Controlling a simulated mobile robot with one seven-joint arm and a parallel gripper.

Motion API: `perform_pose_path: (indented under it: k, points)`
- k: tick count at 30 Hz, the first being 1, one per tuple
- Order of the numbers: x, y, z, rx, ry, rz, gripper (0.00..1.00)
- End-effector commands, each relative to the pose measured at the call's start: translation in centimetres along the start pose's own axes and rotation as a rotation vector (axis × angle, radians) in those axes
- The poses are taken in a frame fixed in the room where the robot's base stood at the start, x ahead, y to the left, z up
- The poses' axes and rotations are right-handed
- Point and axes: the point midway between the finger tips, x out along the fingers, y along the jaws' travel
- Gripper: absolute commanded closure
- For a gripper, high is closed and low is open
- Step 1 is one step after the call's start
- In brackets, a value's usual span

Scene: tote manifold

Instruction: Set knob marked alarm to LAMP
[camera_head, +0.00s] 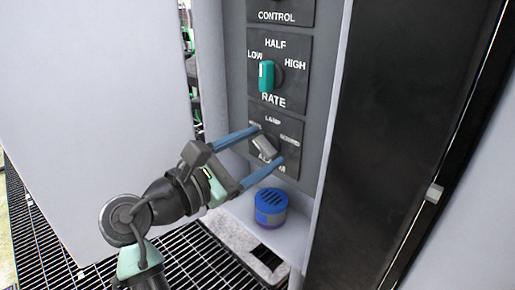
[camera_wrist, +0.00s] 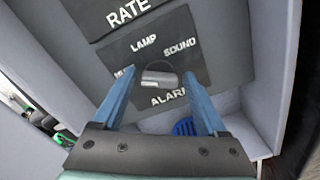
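The alarm knob (camera_head: 263,147) is a grey bar-shaped handle on a dark plate low on the grey panel. Its plate reads LAMP at the top, SOUND at the right, a partly hidden word at the left and ALARM below. In the wrist view the knob (camera_wrist: 159,77) lies roughly crosswise between my fingers; which mark it points at is hard to tell. My gripper (camera_head: 269,146) is open, its two blue fingers spread on either side of the knob, with gaps showing. The fingers also show in the wrist view (camera_wrist: 158,95).
Above sits the RATE plate with a teal knob (camera_head: 267,76), marked LOW, HALF and HIGH. A blue round vented object (camera_head: 270,207) stands on the ledge below. A pale door panel (camera_head: 95,110) is at the left, a dark upright (camera_head: 400,130) at the right.

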Motion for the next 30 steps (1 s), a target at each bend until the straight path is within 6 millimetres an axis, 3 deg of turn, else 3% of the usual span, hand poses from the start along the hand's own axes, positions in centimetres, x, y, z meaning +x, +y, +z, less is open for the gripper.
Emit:
perform_pose_path:
  k: [1, 9, 12, 22, 30]
  points:
    - [-0.01, 0.01, 0.02, 0.000, 0.000, 0.000, 0.36]
    - [-0.03, 0.01, 0.03, 0.000, 0.000, 0.000, 0.84]
    - [-0.03, 0.01, 0.03, 0.001, 0.000, 0.000, 0.98]
    - [-0.04, -0.06, -0.05, 0.060, 0.000, 0.000, 0.98]
    - [-0.04, -0.20, -0.13, 0.247, -0.001, 0.000, 0.98]
